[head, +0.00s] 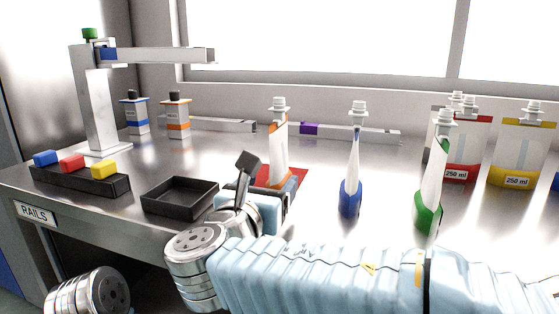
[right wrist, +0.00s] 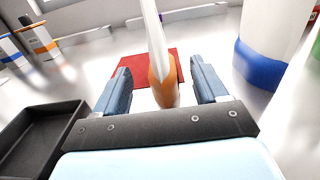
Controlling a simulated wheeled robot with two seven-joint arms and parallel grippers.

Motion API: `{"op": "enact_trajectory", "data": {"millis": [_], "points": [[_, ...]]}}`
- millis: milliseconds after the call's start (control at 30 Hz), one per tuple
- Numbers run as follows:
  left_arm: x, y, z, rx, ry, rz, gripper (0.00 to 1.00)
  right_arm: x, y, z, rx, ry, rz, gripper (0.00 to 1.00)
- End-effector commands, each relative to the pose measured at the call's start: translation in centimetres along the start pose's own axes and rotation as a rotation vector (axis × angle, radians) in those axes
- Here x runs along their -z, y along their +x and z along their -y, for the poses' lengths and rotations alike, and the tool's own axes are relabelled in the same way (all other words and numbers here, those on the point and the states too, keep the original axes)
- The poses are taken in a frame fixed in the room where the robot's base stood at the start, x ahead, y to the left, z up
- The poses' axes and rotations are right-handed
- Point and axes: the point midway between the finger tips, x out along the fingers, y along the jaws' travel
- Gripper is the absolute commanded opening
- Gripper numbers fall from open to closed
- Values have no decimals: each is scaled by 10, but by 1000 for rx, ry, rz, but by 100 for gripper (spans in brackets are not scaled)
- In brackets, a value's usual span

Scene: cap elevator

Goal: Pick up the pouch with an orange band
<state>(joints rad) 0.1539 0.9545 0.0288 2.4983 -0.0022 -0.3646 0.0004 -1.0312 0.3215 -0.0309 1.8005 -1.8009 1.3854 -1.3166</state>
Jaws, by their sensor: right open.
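The pouch with an orange band (head: 279,150) is thin, white and upright with a white spout cap. It stands on a red mat (head: 300,176), seen edge-on. My right gripper (head: 264,188) is low over the bench at the pouch's near side, hiding part of its base. In the right wrist view the open blue fingers of the right gripper (right wrist: 160,78) lie to either side of the pouch's orange lower part (right wrist: 163,82), with a gap on each side. The pouch's top is out of that view. My left gripper is not in view.
To the right stand a blue-banded pouch (head: 351,190), a green-banded pouch (head: 429,205), and red and yellow pouches behind. A black tray (head: 180,208) lies left of the gripper. Farther left are a block holder (head: 80,182), a metal stand (head: 98,110) and two bottles.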

Motion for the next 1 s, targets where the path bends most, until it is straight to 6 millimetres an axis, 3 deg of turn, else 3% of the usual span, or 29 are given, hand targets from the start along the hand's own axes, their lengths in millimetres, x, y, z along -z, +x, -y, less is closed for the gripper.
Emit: {"op": "enact_trajectory", "data": {"millis": [300,600,933,1000], "points": [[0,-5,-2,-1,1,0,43,0,47,0,2,-1,-1,72],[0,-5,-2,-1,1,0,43,0,52,0,0,0,0,71],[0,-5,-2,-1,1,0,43,0,52,0,0,0,0,20],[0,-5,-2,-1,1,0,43,0,52,0,0,0,0,17]]}}
